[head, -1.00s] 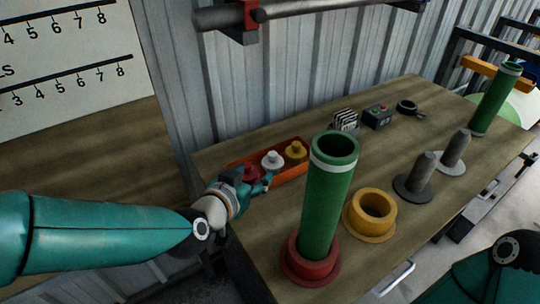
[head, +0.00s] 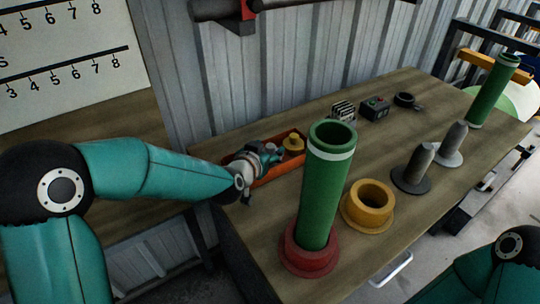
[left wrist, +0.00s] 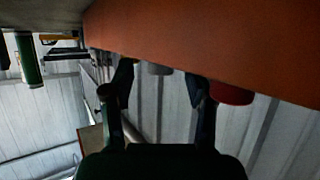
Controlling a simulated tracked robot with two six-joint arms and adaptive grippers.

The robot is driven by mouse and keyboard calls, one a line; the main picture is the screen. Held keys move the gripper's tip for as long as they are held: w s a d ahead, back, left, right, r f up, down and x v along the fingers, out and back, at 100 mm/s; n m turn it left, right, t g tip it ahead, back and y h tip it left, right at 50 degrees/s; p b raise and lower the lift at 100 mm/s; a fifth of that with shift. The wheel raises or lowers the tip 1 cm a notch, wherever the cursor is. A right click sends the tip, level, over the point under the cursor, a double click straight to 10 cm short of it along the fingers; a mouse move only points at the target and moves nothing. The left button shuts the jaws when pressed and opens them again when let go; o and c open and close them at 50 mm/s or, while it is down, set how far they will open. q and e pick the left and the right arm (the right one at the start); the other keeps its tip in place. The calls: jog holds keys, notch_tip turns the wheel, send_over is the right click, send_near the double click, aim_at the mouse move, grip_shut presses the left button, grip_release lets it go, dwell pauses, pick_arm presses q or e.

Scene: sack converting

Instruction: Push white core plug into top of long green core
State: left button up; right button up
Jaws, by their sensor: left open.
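The long green core (head: 325,190) with a white band near its top stands upright in a red flanged base (head: 310,258); its top is open. My left gripper (head: 272,154) is at the orange tray (head: 262,180) on the table's back left. It hides most of what lies there in the head view. In the left wrist view my open left gripper (left wrist: 160,88) has a pale grey-white plug (left wrist: 158,68) between its fingers, partly hidden behind the orange tray wall (left wrist: 200,45). Contact cannot be told. A red plug (left wrist: 230,94) shows beside the right finger. My right gripper is out of view.
A yellow plug (head: 294,144) sits in the tray. A yellow flanged ring (head: 369,204) and two grey pegs (head: 415,170) (head: 452,146) stand right of the core. A second green core (head: 495,90) stands at the far right. Small items line the back.

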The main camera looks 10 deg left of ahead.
pick_arm(q)
jog(key=x, duration=0.2)
jog(key=shift+w+f, duration=0.2)
jog(key=shift+w, duration=0.05)
grip_shut()
jog(key=shift+r, duration=0.15)
